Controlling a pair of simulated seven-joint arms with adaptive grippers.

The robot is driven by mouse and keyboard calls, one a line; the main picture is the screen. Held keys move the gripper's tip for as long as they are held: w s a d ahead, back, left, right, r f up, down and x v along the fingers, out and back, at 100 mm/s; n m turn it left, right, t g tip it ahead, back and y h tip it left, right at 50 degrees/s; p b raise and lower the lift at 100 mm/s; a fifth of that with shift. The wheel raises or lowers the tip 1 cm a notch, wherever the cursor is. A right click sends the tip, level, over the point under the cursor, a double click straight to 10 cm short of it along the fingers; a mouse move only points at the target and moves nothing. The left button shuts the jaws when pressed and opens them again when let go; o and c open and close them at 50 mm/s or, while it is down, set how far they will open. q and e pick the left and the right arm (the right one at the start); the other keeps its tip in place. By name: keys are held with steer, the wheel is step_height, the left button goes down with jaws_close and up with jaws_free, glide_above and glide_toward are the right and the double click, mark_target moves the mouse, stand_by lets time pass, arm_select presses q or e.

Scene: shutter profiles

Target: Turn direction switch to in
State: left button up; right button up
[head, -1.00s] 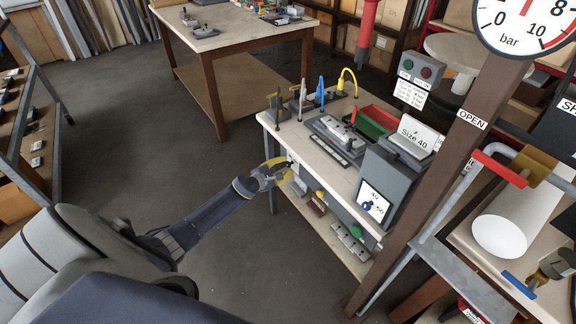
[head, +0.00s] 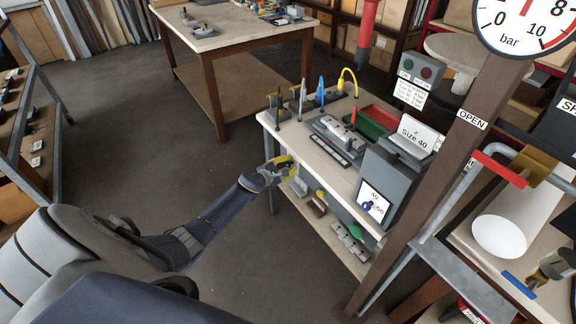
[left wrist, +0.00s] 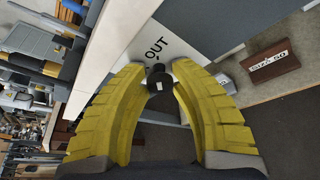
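The direction switch (left wrist: 158,80) is a small dark knob on a pale panel, with the word OUT printed beside it in the left wrist view. My left gripper (left wrist: 158,66) has its two yellow fingers apart, one on each side of the knob. The knob sits between the fingertips; I cannot tell whether either finger touches it. An IN label is not visible. In the head view my left gripper (head: 284,167) is at the near left edge of the workbench, and the switch is hidden there. My right gripper is not in view.
The workbench (head: 317,157) carries a grey fixture, red and green bins and a Size 40 sign (head: 414,138). Its lower shelf (head: 318,229) holds several small blocks. A brown post (head: 440,180) stands to the right. The floor to the left is clear.

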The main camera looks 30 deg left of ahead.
arm_select(q)
jaws_close()
steer(key=n+g+h, duration=0.1)
steer(key=n, duration=0.2)
steer(key=shift+a+h, duration=0.1)
steer(key=shift+h, duration=0.2)
steer(key=n+g+h, duration=0.1)
steer(key=n, duration=0.1)
steer(key=shift+n, duration=0.3)
steer(key=n+g+h, duration=0.1)
steer(key=n+h, duration=0.2)
steer(key=shift+n, duration=0.3)
steer(key=shift+n+h, duration=0.9)
steer(key=shift+n, duration=0.5)
steer(key=shift+f+n, duration=0.1)
steer(key=shift+n, duration=0.2)
steer(key=shift+o, duration=1.9)
jaws_free()
